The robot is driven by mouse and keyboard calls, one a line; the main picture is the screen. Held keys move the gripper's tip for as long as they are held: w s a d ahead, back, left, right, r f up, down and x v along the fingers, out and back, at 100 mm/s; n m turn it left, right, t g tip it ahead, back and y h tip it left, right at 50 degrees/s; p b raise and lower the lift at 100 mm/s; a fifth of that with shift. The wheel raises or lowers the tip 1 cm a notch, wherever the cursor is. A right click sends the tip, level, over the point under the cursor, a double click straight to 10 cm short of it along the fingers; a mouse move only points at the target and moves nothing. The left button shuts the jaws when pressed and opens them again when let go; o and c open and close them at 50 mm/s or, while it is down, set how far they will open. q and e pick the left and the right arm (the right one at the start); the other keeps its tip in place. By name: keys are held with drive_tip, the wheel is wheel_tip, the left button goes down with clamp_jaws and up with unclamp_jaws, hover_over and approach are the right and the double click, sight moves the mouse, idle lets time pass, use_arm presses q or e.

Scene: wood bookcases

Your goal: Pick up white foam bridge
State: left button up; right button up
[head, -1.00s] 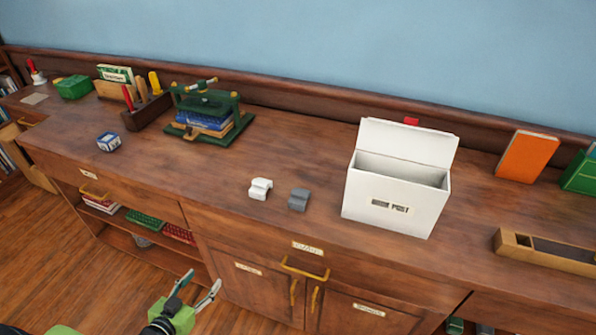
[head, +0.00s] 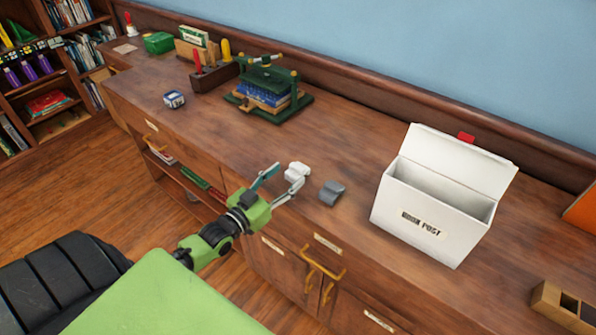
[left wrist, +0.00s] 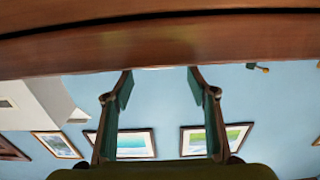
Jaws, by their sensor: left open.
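The white foam bridge (head: 297,170) sits on the wooden counter near its front edge, left of a similar grey bridge (head: 332,193). My left gripper (head: 286,173) is open at the counter's front edge, its fingertips close to the white bridge. One finger partly overlaps the bridge in the head view, and I cannot tell whether they touch. In the left wrist view, the two open fingers (left wrist: 160,74) point toward the counter with a gap between them. The white bridge cannot be made out clearly there. My right gripper is not in view.
A white open-lidded box (head: 425,222) stands right of the bridges. A green press (head: 268,95) with blue books stands behind to the left, and a small blue-white cube (head: 174,99) lies farther left. A wooden tray (head: 562,306) is at the lower right. Counter around the bridges is clear.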

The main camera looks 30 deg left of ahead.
sight(295, 169)
use_arm(q)
drive_tip(key=shift+w+d+f+p, duration=0.1)
drive_tip(key=shift+w+d+p, duration=0.05)
drive_tip(key=shift+w, duration=1.25)
drive_tip(key=shift+w+d+p, duration=0.1)
drive_tip(key=shift+w+p, duration=0.05)
drive_tip(key=shift+w, duration=1.25)
drive_tip(key=c, duration=0.9)
